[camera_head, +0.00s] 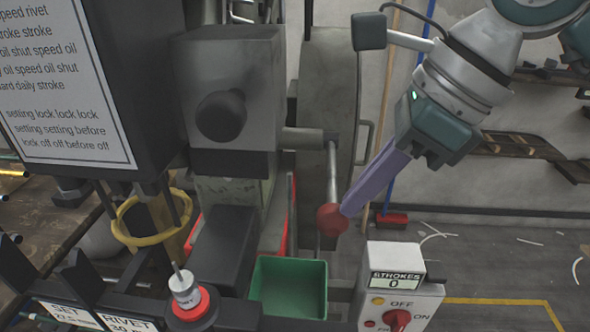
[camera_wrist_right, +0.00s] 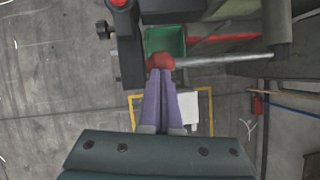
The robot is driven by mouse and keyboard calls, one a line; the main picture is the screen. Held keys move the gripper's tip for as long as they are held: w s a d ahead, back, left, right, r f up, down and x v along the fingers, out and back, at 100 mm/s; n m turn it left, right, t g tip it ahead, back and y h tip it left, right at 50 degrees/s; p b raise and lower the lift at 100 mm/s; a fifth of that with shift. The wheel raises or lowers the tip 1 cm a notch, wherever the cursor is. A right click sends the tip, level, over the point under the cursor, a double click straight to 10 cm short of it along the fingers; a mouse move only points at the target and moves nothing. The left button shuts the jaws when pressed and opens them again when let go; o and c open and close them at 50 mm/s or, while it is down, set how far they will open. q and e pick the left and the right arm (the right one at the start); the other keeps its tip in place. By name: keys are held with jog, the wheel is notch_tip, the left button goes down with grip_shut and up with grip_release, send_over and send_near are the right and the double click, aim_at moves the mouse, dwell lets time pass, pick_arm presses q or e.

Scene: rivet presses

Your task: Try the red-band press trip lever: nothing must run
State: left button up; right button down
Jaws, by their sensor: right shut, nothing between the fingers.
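The trip lever (camera_head: 332,175) is a grey rod hanging from a shaft on the right side of the grey press (camera_head: 232,75). Its red ball knob (camera_head: 332,219) is at the lower end, and the knob also shows in the right wrist view (camera_wrist_right: 160,61). My right gripper (camera_head: 347,208) is shut and empty, its purple fingertips at the knob's right side, touching or nearly so. Red strips (camera_head: 291,215) show low on the press. The control box (camera_head: 398,295) has a STROKES counter (camera_head: 396,282) reading 0 and a red OFF/ON switch (camera_head: 396,321). My left gripper is out of view.
A green bin (camera_head: 288,286) stands below the lever, left of the control box. A dark sign-bearing unit (camera_head: 130,100), a yellow ring (camera_head: 150,238) and SET and RIVET labels (camera_head: 128,322) are at left. Open floor with a yellow line (camera_head: 500,301) lies at right.

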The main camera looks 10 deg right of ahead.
jog(key=shift+b+x, duration=0.3)
jog(key=shift+x, duration=0.5)
notch_tip(320, 180, down, 4)
jog(key=b, duration=0.4)
jog(key=shift+f, duration=0.25)
jog(key=d, duration=0.1)
jog(key=s+d+r+p, duration=0.1)
jog(key=shift+s+d, duration=0.2)
jog(key=shift+d, duration=0.1)
